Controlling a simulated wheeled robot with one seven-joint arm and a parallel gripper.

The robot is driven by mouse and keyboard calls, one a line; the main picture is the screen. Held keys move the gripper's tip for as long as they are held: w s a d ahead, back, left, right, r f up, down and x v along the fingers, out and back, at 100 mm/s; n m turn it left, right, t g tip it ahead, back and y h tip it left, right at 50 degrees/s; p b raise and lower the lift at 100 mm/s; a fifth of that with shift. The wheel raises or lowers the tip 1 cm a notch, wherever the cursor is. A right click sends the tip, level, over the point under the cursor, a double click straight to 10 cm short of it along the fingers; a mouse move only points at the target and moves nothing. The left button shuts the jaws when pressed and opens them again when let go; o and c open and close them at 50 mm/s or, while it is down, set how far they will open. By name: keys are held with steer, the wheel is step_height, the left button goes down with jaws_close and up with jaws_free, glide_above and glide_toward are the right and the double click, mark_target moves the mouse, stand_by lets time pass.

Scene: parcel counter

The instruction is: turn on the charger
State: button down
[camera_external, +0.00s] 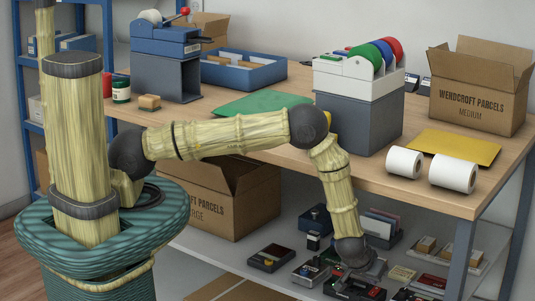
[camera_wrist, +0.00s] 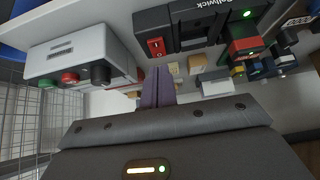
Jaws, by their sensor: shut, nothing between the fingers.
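A black device (camera_wrist: 225,20) with pale lettering, apparently the charger, fills the top of the wrist view. A red rocker switch (camera_wrist: 156,46) sits at its left end. My gripper (camera_wrist: 157,72) is shut and empty, its fingertips pointing at the device just below the switch in the picture. I cannot tell whether they touch it. In the external view my gripper (camera_external: 356,268) is low at the lower shelf, above a black device (camera_external: 352,289) at the picture's bottom edge. The switch's position, on or off, is not clear.
A grey-white box (camera_wrist: 72,48) with green, red and black knobs stands left in the wrist view. Red and black blocks (camera_wrist: 245,47) with a green light are at right. A wire mesh (camera_wrist: 30,125) is at left. The wooden tabletop (camera_external: 395,172) overhangs the crowded shelf.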

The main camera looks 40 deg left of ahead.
step_height(320, 180, up, 3)
steer(key=shift+s+f+p, duration=0.1)
steer(key=shift+p, duration=0.8)
steer(key=s+r, duration=0.5)
steer(key=s, duration=0.3)
steer(key=shift+r, duration=0.2)
